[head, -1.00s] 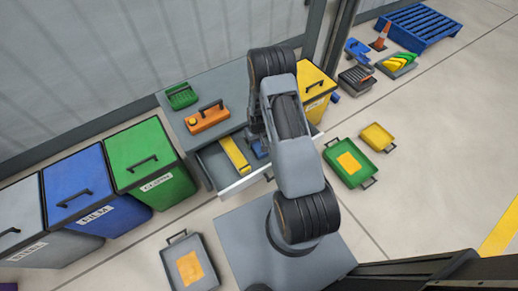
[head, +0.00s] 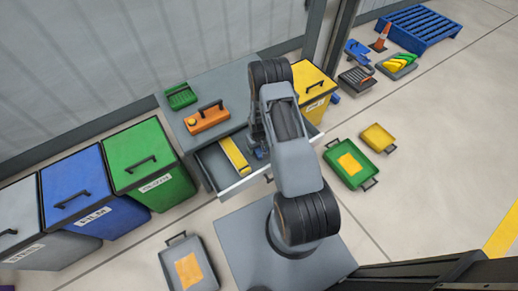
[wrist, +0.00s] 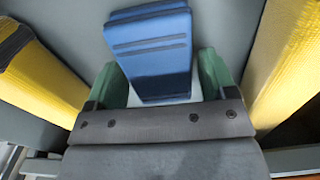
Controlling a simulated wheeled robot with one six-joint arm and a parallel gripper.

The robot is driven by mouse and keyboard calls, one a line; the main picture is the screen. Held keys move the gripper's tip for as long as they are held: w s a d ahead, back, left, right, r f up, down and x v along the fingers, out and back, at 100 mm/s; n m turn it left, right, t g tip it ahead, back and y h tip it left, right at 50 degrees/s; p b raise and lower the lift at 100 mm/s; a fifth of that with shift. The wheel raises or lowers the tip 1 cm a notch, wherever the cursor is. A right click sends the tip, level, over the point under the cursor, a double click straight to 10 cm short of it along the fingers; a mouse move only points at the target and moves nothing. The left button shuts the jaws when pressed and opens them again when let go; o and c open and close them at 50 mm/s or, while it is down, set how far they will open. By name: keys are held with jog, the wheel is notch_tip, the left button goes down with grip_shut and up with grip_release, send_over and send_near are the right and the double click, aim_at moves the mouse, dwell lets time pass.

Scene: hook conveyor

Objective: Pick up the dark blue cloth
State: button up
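The folded dark blue cloth (wrist: 152,55) lies in the open grey drawer, seen in the wrist view between the two green fingers of my gripper (wrist: 163,82). The fingers are apart, one on each side of the cloth's near end, with narrow light gaps beside it. In the head view only a small part of the cloth (head: 261,154) shows beside my arm, which hides most of my gripper.
A yellow object (head: 235,155) lies in the drawer (head: 243,184). Yellow objects flank the cloth in the wrist view. Green (head: 150,160), blue (head: 85,195) and yellow (head: 314,90) bins stand nearby.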

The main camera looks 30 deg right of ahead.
jog(key=c, duration=0.6)
jog(key=shift+r, duration=0.15)
jog(key=shift+c, duration=0.2)
jog(key=shift+r, duration=0.2)
jog(key=r, duration=0.2)
jog(key=r+p, duration=0.1)
jog(key=shift+s+a+r, duration=0.1)
jog(key=shift+s+r, duration=0.3)
jog(key=s+r, duration=0.2)
jog(key=s+a+r+p, duration=0.1)
jog(key=s+r, duration=0.1)
jog(key=r, duration=0.1)
jog(key=shift+s+a+r+p, duration=0.15)
jog(key=shift+s+r+p, duration=0.05)
jog(key=shift+p, duration=0.1)
jog(key=s+r, duration=0.1)
jog(key=s, duration=0.1)
jog(key=s+a+r, duration=0.1)
jog(key=s, duration=0.2)
jog(key=s+a+r, duration=0.1)
jog(key=s, duration=0.2)
jog(key=shift+s+a+r+p, duration=0.1)
jog(key=shift+s+a+p, duration=0.1)
jog(key=shift+p, duration=0.2)
